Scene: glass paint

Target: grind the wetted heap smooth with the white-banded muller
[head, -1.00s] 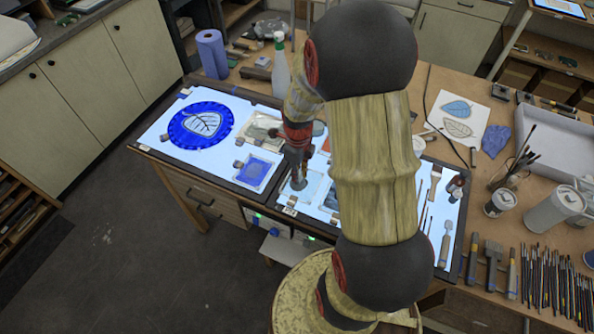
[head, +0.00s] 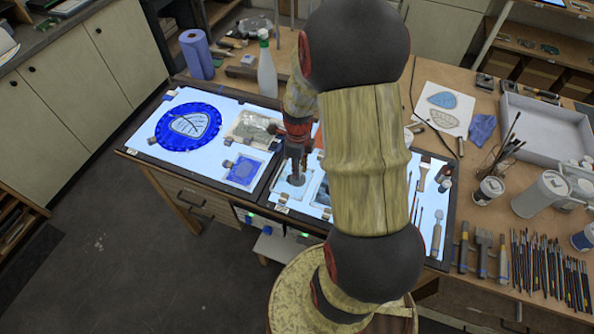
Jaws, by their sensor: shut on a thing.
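My gripper (head: 296,168) points down over the lit table top, left of my arm. It is shut on a small dark upright tool, the muller (head: 295,178), whose foot is at a pale glass plate (head: 284,190). I cannot make out a white band on it. The wetted heap cannot be told apart at this size; the muller and gripper cover part of the plate. Whether the muller touches the plate is not clear.
A blue roundel with a leaf (head: 188,127) and a small blue panel (head: 244,171) lie left on the light table (head: 140,143). Brushes (head: 548,262) and a white tray (head: 548,128) are at right.

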